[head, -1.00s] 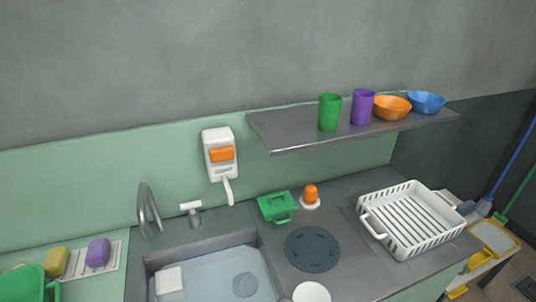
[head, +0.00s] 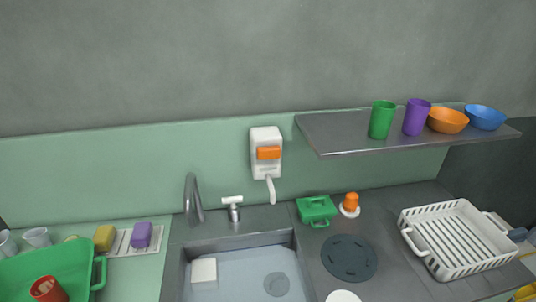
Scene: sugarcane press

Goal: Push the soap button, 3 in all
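A white soap dispenser (head: 265,141) is fixed to the wall above the back of the sink. Its orange button (head: 268,153) faces me, and a white spout (head: 270,190) hangs down below it. Neither of my grippers shows in the head view, so nothing of mine is seen near the button.
The sink (head: 240,262) with a grey faucet (head: 193,200) lies below the dispenser. A metal shelf (head: 340,135) with cups and bowls juts out to its right. A green box (head: 316,210) and white rack (head: 462,240) stand on the right counter, a green tray (head: 30,272) on the left.

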